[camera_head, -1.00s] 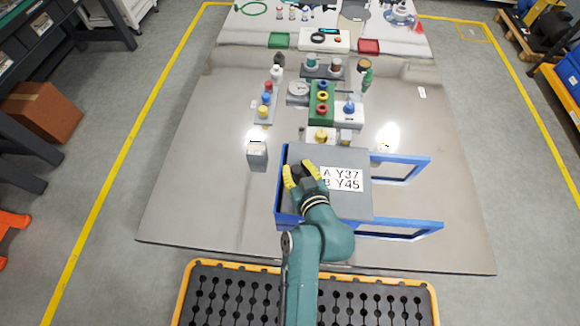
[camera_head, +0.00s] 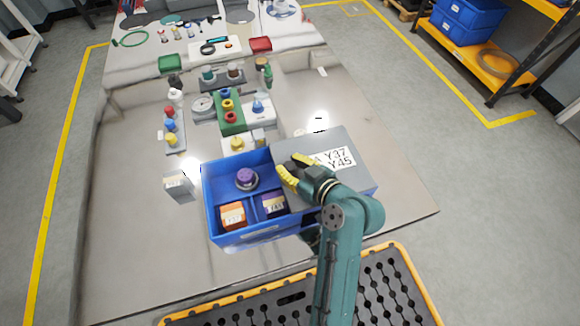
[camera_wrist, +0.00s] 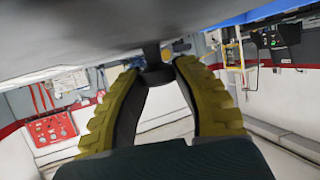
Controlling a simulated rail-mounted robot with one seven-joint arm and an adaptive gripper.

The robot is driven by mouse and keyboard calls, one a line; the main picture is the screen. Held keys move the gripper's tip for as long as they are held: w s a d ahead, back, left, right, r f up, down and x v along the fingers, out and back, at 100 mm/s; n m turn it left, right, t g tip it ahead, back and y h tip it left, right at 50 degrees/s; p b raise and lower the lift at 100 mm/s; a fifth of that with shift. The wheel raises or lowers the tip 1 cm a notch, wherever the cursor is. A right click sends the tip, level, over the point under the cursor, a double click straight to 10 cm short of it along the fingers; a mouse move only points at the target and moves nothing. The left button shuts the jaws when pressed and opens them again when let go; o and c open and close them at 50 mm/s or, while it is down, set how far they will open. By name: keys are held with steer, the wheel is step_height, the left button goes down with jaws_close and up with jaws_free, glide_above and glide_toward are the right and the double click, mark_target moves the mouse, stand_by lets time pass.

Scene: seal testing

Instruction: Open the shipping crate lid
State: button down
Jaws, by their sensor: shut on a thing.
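The shipping crate (camera_head: 207,205) is a blue box near the front of the metal table. Its grey lid (camera_head: 303,145), with a white label reading Y37 and Y45, covers only the right part. The left part is open and shows a purple-capped item (camera_head: 246,178), an orange box (camera_head: 232,215) and a purple box (camera_head: 272,205). My gripper (camera_head: 291,167) is at the lid's left side, its yellow fingers partly hiding the label. In the wrist view my gripper (camera_wrist: 156,72) closes around a dark knob (camera_wrist: 153,54) on the lid's grey surface (camera_wrist: 80,35).
A small grey block (camera_head: 178,187) stands left of the crate. Behind the crate are a green block (camera_head: 229,117) with coloured knobs, a round gauge (camera_head: 203,104) and a rack of coloured caps (camera_head: 170,127). A yellow-edged black tray (camera_head: 385,290) lies in front. The table's left side is clear.

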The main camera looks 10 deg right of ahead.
steer(key=shift+f, duration=0.15)
steer(key=c, duration=0.8)
jaws_free()
steer(key=shift+a, duration=0.1)
steer(key=v, duration=1.2)
